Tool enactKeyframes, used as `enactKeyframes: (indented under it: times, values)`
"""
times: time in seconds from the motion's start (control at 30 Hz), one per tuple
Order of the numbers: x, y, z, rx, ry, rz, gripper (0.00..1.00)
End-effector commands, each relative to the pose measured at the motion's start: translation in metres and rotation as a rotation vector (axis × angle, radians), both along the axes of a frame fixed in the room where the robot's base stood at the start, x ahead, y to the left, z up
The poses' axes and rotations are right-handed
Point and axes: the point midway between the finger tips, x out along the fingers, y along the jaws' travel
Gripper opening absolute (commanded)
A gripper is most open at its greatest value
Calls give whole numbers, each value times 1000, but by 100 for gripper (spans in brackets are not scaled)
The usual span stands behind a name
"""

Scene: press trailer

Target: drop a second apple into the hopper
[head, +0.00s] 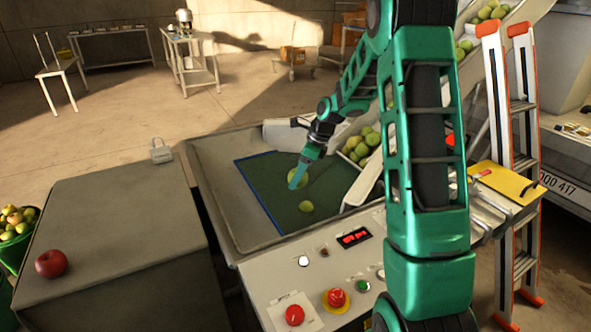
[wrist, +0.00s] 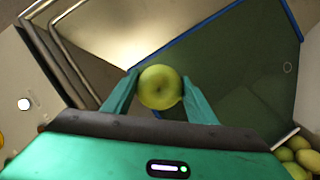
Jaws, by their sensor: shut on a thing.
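My gripper (head: 303,172) is shut on a yellow-green apple (head: 293,178) and holds it over the hopper (head: 228,190). In the wrist view the apple (wrist: 160,87) sits between the two teal fingertips (wrist: 160,90). The hopper is a metal tray with a dark green floor edged in blue, which also shows in the wrist view (wrist: 235,75). A red apple (head: 51,263) stands alone on the grey box top at the left.
A control panel (head: 330,262) with red buttons is in front of the hopper. A chute with several green apples (head: 362,146) is at its right. A padlock-shaped weight (head: 160,151) stands on the grey box (head: 120,215).

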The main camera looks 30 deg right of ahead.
Motion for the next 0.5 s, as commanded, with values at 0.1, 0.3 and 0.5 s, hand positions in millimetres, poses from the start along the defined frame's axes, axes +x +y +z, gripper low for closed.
enactKeyframes:
  times: [0.1, 0.3, 0.5]
  values:
    - [0, 1, -10, 0, 0, 2, 26]
    - [0, 3, -16, 0, 0, 4, 26]
    - [0, 3, -16, -1, -1, 5, 26]
